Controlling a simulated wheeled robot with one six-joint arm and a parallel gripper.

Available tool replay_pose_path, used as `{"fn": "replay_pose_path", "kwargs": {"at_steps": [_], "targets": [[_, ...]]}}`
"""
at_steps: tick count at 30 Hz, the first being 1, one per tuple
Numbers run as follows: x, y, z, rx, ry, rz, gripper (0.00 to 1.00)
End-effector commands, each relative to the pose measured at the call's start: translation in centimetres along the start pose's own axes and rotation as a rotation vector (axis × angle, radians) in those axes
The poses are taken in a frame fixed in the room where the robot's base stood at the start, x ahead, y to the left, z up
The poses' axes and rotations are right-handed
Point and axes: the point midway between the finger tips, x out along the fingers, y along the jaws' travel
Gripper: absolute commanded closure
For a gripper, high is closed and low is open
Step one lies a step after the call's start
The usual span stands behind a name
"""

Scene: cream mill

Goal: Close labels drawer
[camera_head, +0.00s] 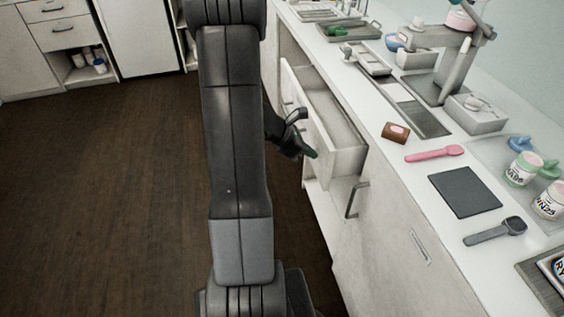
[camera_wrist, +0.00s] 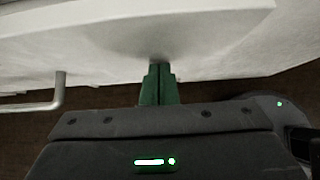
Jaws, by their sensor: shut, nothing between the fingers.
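The labels drawer is most likely the white drawer (camera_head: 345,160) that stands pulled out under the counter in the head view; no label text is readable on it. Its inside looks empty where it shows. My gripper (camera_head: 312,154) is at the drawer's front, with its green fingertips close to the front panel. In the wrist view the green fingers (camera_wrist: 159,88) are shut together with nothing between them, and their tips meet or nearly meet the white panel (camera_wrist: 130,40). I cannot tell whether they touch. A grey bar handle (camera_wrist: 50,103) shows at the left of the wrist view.
The white counter (camera_head: 400,175) runs along the right. It holds a pink spoon (camera_head: 434,153), a brown block (camera_head: 395,132), a dark square mat (camera_head: 464,194), a grey scoop (camera_head: 495,231) and jars (camera_head: 523,168). A lower handle (camera_head: 353,198) sticks out below the drawer. The dark floor at left is clear.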

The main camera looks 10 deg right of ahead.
Motion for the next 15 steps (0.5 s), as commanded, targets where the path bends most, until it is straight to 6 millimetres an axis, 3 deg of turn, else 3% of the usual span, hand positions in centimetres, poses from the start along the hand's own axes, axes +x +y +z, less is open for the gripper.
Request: {"fn": "replay_pose_path", "kwargs": {"at_steps": [1,6,15], "targets": [[1.4,-0.1,0.9,0.009,-0.001,-0.004,1.00],[4.2,-0.1,3.9,0.006,-0.001,-0.003,1.00],[7.4,0.0,7.3,0.002,0.000,-0.001,1.00]]}}
